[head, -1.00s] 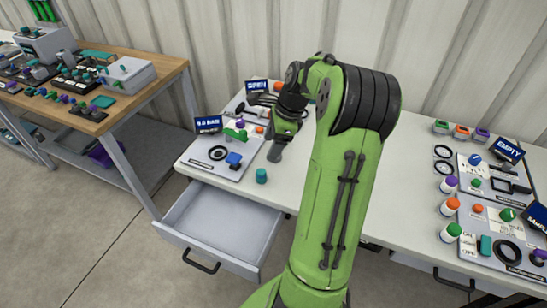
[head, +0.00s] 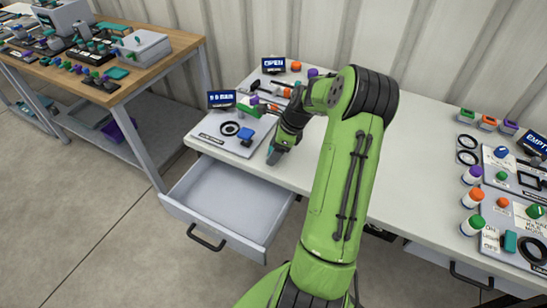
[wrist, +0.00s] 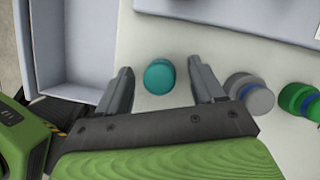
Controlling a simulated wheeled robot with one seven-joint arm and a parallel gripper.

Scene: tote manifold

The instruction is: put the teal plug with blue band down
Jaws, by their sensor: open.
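The teal plug (wrist: 159,76) stands on the white tabletop (wrist: 145,28) in the wrist view, seen from above. I cannot make out a blue band on it. My gripper (wrist: 164,72) is open, with one finger on each side of the plug. Gaps show between plug and fingers, so it is not gripped. In the head view my gripper (head: 273,157) is low over the table near its front edge, and the plug is hidden there.
A grey plug with a blue band (wrist: 252,97) and a green one (wrist: 300,99) stand right of the fingers in the wrist view. An empty open drawer (head: 222,195) juts out at the front. A panel (head: 235,140) lies behind my gripper.

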